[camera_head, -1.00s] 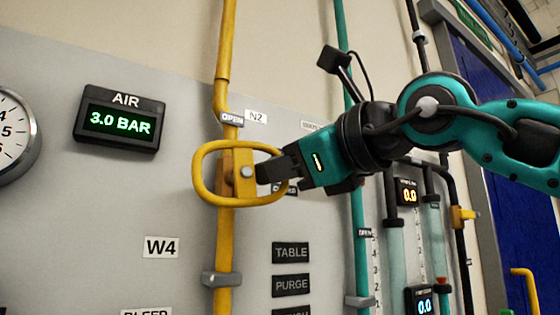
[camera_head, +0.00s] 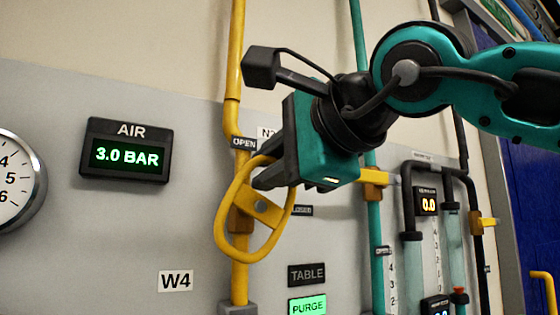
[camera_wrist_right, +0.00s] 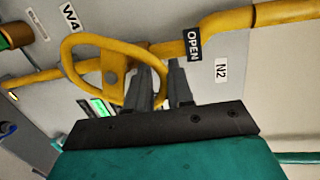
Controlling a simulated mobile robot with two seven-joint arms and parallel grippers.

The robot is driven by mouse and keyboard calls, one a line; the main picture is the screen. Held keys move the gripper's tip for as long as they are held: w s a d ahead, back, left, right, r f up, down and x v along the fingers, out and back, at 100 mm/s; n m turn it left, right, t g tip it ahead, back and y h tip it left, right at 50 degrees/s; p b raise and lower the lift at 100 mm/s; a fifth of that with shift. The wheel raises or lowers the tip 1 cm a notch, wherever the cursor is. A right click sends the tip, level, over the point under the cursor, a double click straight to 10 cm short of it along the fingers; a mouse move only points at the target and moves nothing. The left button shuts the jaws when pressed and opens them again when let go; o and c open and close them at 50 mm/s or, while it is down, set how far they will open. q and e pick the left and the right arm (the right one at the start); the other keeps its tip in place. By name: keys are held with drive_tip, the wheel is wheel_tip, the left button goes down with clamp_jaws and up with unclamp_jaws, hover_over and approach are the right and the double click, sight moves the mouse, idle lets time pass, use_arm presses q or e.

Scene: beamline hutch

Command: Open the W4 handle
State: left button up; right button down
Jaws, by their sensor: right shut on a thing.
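The yellow oval ring handle (camera_head: 266,215) is mounted by a bolted hub on the yellow vertical pipe. It is tilted, its upper end pointing up and right, close below the OPEN label (camera_head: 244,143). The CLOSED label (camera_head: 301,210) is to its right, partly hidden. The W4 label (camera_head: 175,281) is on the panel below and left. My right gripper (camera_head: 266,177) is shut on the upper part of the ring and hides some of it. The right wrist view shows both fingers (camera_wrist_right: 160,84) at the rim of the handle (camera_wrist_right: 113,64). My left gripper is not in view.
The grey panel carries an AIR display (camera_head: 128,153) reading 3.0 BAR and a round gauge (camera_head: 14,182) at left. A teal pipe (camera_head: 375,225) and flow tubes (camera_head: 413,260) stand to the right. TABLE (camera_head: 307,273) and lit PURGE (camera_head: 308,305) signs sit below.

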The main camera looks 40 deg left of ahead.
drive_tip(key=s+n, duration=0.1)
drive_tip(key=n, duration=0.1)
drive_tip(key=s+a+n+t, duration=0.1)
drive_tip(key=n, duration=0.1)
drive_tip(key=shift+s+r+n+h+p, duration=0.1)
drive_tip(key=shift+r+n+h+p, duration=0.05)
drive_tip(key=shift+n+h+p, duration=0.2)
idle(0.4)
drive_tip(key=c, duration=1.2)
unclamp_jaws()
drive_tip(key=shift+s+d, duration=0.1)
drive_tip(key=shift+d, duration=0.05)
